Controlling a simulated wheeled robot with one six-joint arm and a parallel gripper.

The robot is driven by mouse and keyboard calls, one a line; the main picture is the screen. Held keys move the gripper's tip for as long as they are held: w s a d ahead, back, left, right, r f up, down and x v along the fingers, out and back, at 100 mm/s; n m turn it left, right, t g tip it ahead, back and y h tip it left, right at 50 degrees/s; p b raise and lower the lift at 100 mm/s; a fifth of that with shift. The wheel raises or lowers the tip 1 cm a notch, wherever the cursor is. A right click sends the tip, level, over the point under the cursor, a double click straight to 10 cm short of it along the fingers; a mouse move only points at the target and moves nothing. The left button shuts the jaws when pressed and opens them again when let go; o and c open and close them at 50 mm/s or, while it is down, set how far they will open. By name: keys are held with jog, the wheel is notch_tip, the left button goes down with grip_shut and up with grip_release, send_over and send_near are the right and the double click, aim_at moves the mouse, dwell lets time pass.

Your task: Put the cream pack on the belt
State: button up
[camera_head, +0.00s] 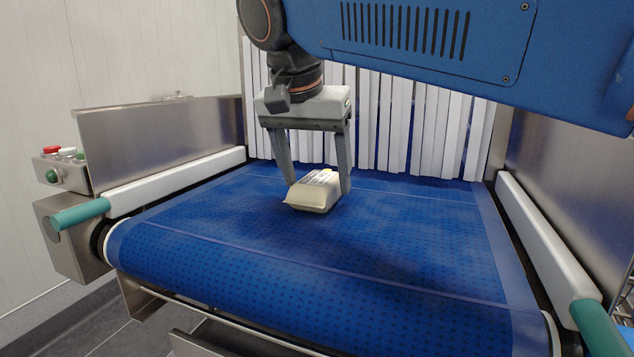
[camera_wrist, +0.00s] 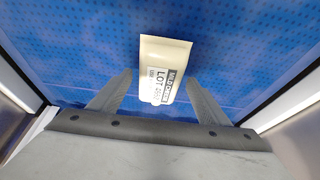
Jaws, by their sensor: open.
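The cream pack (camera_head: 314,191) is a small pale block with a printed label. It lies on the blue belt (camera_head: 300,245), a little left of the belt's middle. It also shows in the wrist view (camera_wrist: 163,68), where its label is readable in part. My gripper (camera_head: 319,190) is open and low over the belt, with one finger on each side of the pack. In the wrist view the fingers (camera_wrist: 158,85) stand apart, with gaps visible between them and the pack. The far end of the pack reaches beyond the fingertips.
White strip curtains (camera_head: 400,130) hang across the belt at the back. White side rails (camera_head: 180,180) and steel walls (camera_head: 160,140) border the belt. A control box with buttons (camera_head: 62,165) is at the left. The front of the belt is clear.

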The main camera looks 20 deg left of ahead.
jog(key=v, duration=1)
jog(key=shift+w+r, duration=0.1)
